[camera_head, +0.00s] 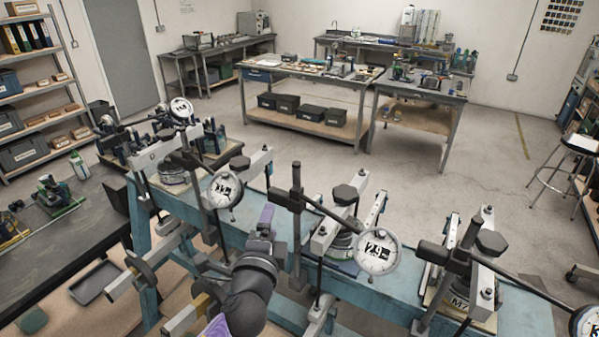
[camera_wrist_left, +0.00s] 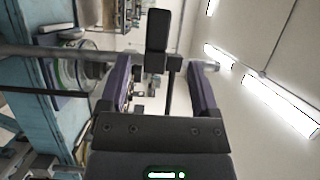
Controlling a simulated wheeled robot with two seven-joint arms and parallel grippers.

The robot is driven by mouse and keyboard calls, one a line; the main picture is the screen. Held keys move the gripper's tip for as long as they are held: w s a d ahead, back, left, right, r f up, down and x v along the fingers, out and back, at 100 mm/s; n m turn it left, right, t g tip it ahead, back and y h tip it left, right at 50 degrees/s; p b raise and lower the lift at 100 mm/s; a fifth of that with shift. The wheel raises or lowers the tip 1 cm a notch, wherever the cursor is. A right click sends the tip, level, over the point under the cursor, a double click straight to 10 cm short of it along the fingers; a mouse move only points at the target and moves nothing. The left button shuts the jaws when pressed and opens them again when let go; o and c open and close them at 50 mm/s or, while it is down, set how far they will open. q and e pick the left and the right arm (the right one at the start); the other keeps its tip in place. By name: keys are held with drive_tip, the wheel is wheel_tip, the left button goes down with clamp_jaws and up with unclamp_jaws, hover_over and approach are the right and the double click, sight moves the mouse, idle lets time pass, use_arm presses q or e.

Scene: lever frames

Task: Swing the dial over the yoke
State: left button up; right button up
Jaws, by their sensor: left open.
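Several lever frames stand along a blue bench, each with a dark post, a swing arm and a round white dial. My left gripper is open beside that post. In the left wrist view, a dark post with a block-like head (camera_wrist_left: 157,32) shows between its purple fingers; contact cannot be told. My right gripper is not in view.
Other dials show at the left (camera_head: 224,188), farther back (camera_head: 181,110) and bottom right (camera_head: 586,324). Another yoke (camera_head: 466,255) stands to the right. The blue bench top (camera_head: 395,293) is crowded with frames. Open floor (camera_head: 440,180) lies beyond it.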

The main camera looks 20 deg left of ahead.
sight(276, 201)
use_arm(q)
drive_tip(key=x, duration=0.9)
drive_tip(key=shift+f, duration=0.1)
clamp_jaws()
idle(1.0)
